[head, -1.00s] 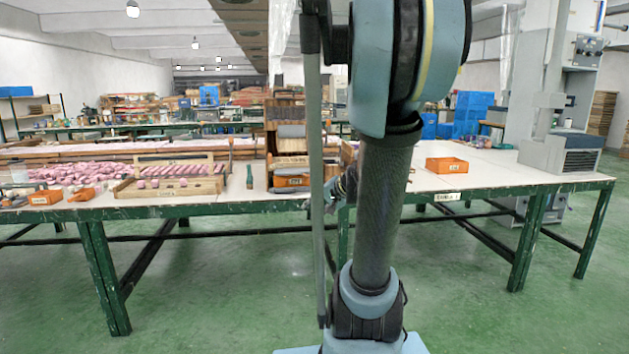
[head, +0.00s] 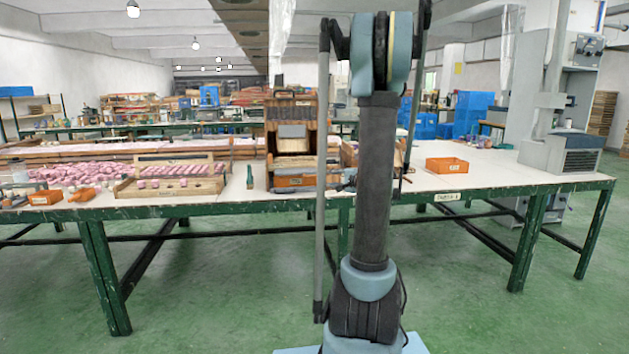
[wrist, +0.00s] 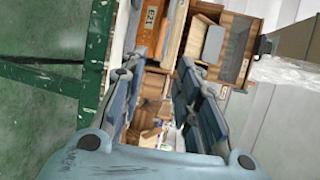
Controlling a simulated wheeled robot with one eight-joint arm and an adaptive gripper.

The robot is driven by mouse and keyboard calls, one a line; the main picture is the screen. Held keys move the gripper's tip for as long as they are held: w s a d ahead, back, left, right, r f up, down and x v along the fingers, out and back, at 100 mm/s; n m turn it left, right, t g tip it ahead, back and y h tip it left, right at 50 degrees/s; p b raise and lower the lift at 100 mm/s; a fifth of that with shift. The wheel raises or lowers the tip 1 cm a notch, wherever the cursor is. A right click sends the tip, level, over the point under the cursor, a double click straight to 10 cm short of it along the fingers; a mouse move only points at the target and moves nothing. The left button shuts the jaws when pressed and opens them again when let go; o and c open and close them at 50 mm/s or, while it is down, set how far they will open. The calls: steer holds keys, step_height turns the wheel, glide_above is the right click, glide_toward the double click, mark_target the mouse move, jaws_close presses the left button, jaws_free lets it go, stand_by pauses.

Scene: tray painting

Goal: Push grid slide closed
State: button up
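A wooden cabinet (head: 270,145) stands on the table, with a grey panel (head: 292,131) in its open front and an orange drawer front (head: 293,182) at its base. In the wrist view the cabinet (wrist: 236,45) lies sideways beyond the fingers, with the grey panel (wrist: 213,43) and the orange labelled front (wrist: 155,18). A pale wooden strip beside that front may be the grid slide; I cannot tell how far out it stands. My gripper (wrist: 160,75) has its blue fingers apart with nothing held between them. In the head view my arm mostly hides the gripper.
A wooden rack with pink pieces (head: 170,186) stands left of the cabinet, with a green-handled tool (head: 250,178) between them. An orange bin (head: 447,165) stands on the right. The green table edge (wrist: 102,30) runs close to my gripper's left finger.

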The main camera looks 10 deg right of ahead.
mark_target(314, 176)
steer(key=x, duration=1.5)
steer(key=shift+w+a, duration=0.2)
steer(key=shift+a, duration=0.05)
jaws_close()
